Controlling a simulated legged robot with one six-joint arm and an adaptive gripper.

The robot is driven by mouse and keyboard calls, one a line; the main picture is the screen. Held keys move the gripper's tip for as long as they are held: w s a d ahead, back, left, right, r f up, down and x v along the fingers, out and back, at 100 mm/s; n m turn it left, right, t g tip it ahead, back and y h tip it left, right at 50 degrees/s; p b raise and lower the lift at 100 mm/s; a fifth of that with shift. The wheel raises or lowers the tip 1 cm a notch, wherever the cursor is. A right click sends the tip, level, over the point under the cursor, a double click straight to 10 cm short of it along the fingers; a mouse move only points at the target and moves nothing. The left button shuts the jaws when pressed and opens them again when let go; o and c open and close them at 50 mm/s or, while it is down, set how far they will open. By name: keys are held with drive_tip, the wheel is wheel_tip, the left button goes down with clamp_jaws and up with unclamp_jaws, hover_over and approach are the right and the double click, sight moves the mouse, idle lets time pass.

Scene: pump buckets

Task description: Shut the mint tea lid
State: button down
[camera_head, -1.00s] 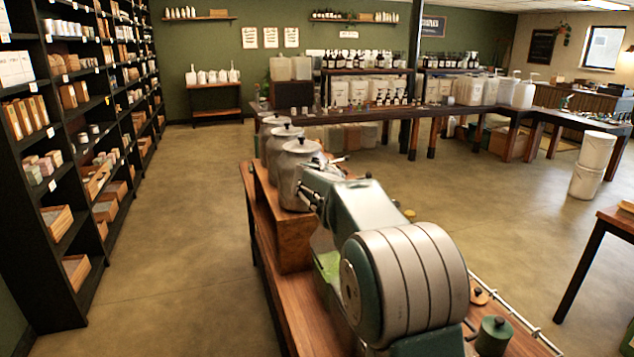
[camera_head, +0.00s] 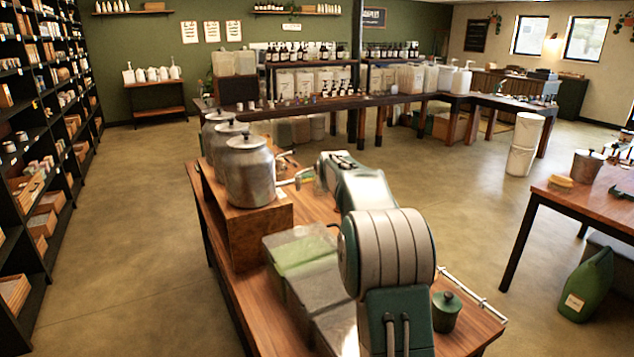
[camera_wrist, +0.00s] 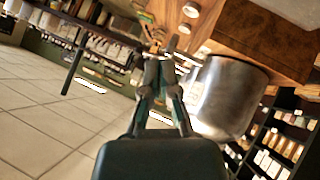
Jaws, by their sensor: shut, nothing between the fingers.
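No readable label marks the mint tea container, so I cannot tell which lid is the mint tea one. On the bench, a clear bin with green contents (camera_head: 303,257) stands in front of the wooden block; whether its lid is open is unclear. Three metal urns with dark-knobbed lids stand on that block; the nearest urn (camera_head: 250,178) has its lid on. This urn (camera_wrist: 228,98) shows tilted in the wrist view. My gripper (camera_wrist: 158,58) is shut and empty, apparently beside the urn and a spout. In the head view my arm partly hides it.
A green lidded canister (camera_head: 446,311) stands near the bench's right end, beside a metal rail. The wooden block (camera_head: 245,238) fills the bench's left side. A right-hand table holds a metal pot (camera_head: 587,166); a green jug (camera_head: 587,285) stands below it. The middle floor is clear.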

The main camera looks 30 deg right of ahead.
drive_tip(key=d+f+m+y, duration=0.1)
drive_tip(key=d+f, duration=0.1)
drive_tip(key=f, duration=0.2)
drive_tip(key=d+f+m+y, duration=0.1)
drive_tip(key=d+f+y, duration=0.1)
drive_tip(key=f, duration=0.2)
drive_tip(key=d+f+y, duration=0.2)
drive_tip(key=f, duration=0.3)
drive_tip(key=shift+d+m, duration=0.3)
drive_tip(key=shift+m, duration=0.1)
drive_tip(key=shift+f+y, duration=0.5)
drive_tip(key=shift+f, duration=0.4)
drive_tip(key=shift+s+f, duration=0.1)
drive_tip(key=shift+f, duration=0.05)
